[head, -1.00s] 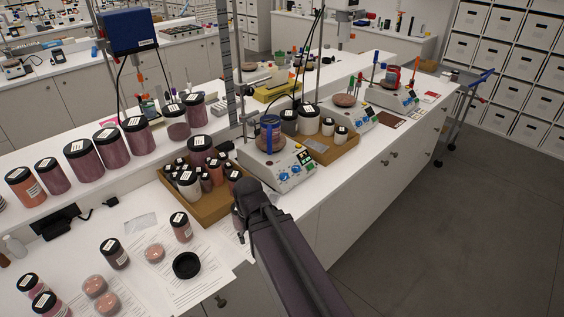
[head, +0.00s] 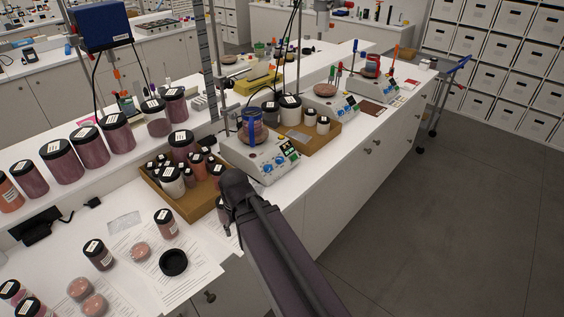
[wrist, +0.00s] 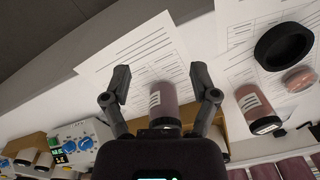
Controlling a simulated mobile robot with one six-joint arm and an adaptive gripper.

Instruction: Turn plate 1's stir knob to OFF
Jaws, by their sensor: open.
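Three stirring hot plates stand in a row on the bench; I cannot tell which is plate 1. The nearest hot plate (head: 255,163) has blue knobs and small displays on its front and carries a blue-banded jar (head: 254,128). Its front, with two blue knobs (wrist: 86,143), also shows at the lower left of the wrist view. My gripper (wrist: 162,84) is open, its fingers spread. A labelled pinkish jar (wrist: 163,103) shows between them; I cannot tell how far below it is. In the head view my arm hides most of the gripper, just in front of the nearest plate.
A cardboard tray (head: 193,212) of small jars stands left of the nearest plate, another tray (head: 318,142) to its right. Large pigment jars (head: 89,146) line the raised shelf. Papers and a black lid (head: 173,262) lie on the near bench. The floor (head: 440,230) at right is clear.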

